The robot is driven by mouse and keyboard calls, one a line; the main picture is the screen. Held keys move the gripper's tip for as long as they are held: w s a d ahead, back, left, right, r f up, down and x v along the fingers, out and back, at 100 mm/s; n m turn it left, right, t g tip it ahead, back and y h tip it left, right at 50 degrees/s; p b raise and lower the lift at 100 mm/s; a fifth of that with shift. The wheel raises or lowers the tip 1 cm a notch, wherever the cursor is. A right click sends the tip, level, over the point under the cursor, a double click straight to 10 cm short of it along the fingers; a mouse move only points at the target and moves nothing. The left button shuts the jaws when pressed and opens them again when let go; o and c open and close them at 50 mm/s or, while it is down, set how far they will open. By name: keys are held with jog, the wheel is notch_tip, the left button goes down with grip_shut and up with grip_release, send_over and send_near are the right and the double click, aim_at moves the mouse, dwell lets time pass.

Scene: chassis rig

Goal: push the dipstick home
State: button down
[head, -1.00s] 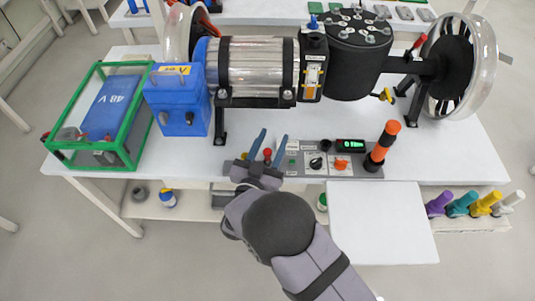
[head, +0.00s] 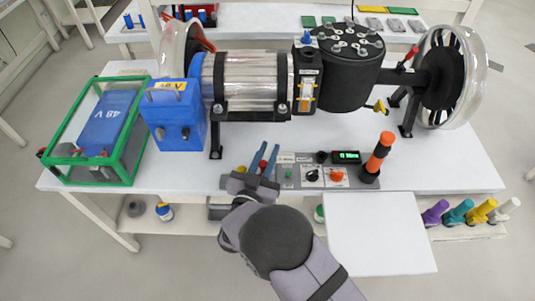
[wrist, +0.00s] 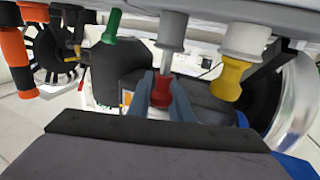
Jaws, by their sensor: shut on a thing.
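A dipstick with a yellow handle (head: 380,105) appears to stick out low on the right side of the black ribbed-top housing (head: 345,75); it also shows small at the left of the wrist view (wrist: 77,50). How deep it sits cannot be told. My gripper (head: 263,150) is well left of it, over the left end of the grey control panel (head: 325,183). Its blue-grey fingers are shut on a red knob (wrist: 162,92) on a pale shaft, seen between them in the wrist view. The red knob also shows in the head view (head: 263,165).
A yellow knob (wrist: 229,80) and a green knob (wrist: 112,27) flank the red one closely. An orange-and-black upright handle (head: 377,157) stands at the panel's right end. A blue box (head: 175,120) and green-framed case (head: 100,130) stand left. Bare white table lies further right.

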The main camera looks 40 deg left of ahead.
jog(key=r+p+v, duration=0.3)
jog(key=p+v, duration=0.1)
jog(key=v, duration=1.4)
jog(key=w+d+r+m+t+h+p, duration=0.1)
jog(key=w+d+r+m+h+p, duration=0.15)
jog(key=w+r+p, duration=0.55)
jog(key=w+d+r+m+h+p, duration=0.2)
jog(key=w+r+h+p, duration=0.15)
jog(key=w+r, duration=0.8)
jog(key=w+d+r+m+t+h+p, duration=0.15)
jog(key=w+r+h+p, duration=0.45)
jog(key=w, duration=0.6)
jog(key=w+a+r+y, duration=0.4)
jog(key=w+r, duration=0.1)
jog(key=r, duration=0.2)
jog(key=s+a+r+n+g+y, duration=0.2)
jog(key=a+n+y, duration=0.4)
jog(key=a, duration=0.7)
jog(key=shift+a+y, duration=0.3)
jog(key=shift+y, duration=0.7)
jog(key=shift+g, duration=0.25)
